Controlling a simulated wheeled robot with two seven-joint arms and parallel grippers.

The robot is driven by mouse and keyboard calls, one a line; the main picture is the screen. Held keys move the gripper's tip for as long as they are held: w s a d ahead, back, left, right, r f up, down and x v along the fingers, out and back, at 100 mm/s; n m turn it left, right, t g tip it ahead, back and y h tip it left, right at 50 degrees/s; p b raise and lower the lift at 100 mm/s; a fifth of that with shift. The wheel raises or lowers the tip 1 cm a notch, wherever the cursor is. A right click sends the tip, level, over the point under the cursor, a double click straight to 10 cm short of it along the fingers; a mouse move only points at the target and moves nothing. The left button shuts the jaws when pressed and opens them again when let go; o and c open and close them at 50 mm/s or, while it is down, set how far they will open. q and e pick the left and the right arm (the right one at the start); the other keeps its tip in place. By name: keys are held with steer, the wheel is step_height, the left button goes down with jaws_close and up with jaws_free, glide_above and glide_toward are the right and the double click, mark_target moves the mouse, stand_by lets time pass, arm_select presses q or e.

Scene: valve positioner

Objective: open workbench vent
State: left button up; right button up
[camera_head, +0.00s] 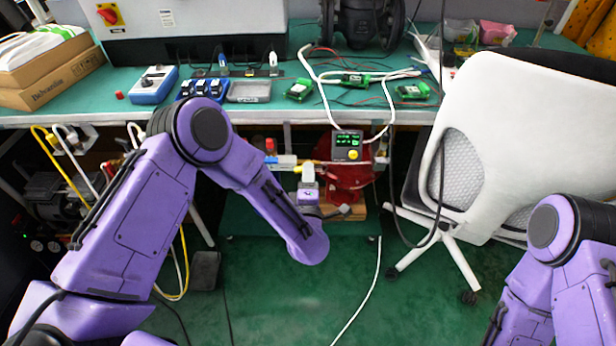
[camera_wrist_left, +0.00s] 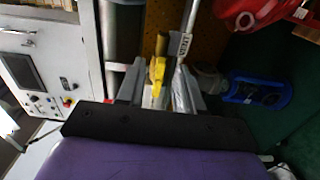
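A yellow lever-like part (camera_wrist_left: 157,75) shows in the left wrist view, with a white lettered tag (camera_wrist_left: 184,45) beside it on a thin rod or pipe. I take the yellow part to be the vent handle, but the lettering is too small to read surely. My left gripper (camera_wrist_left: 160,80) has its two grey fingers apart, one on each side of the yellow part; I cannot tell whether they touch it. In the head view the left gripper (camera_head: 308,172) is under the workbench edge, close to the piping, and the handle itself is not clear there. My right gripper is out of view.
The green workbench (camera_head: 230,110) carries small devices and cables. A meter with a lit display (camera_head: 347,145) hangs at its front edge. A red machine (camera_head: 347,180) stands below. A white chair (camera_head: 480,140) is at right. The green floor in front is mostly clear.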

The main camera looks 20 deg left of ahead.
arm_select(q)
steer(key=v, duration=1)
steer(key=shift+s, duration=0.25)
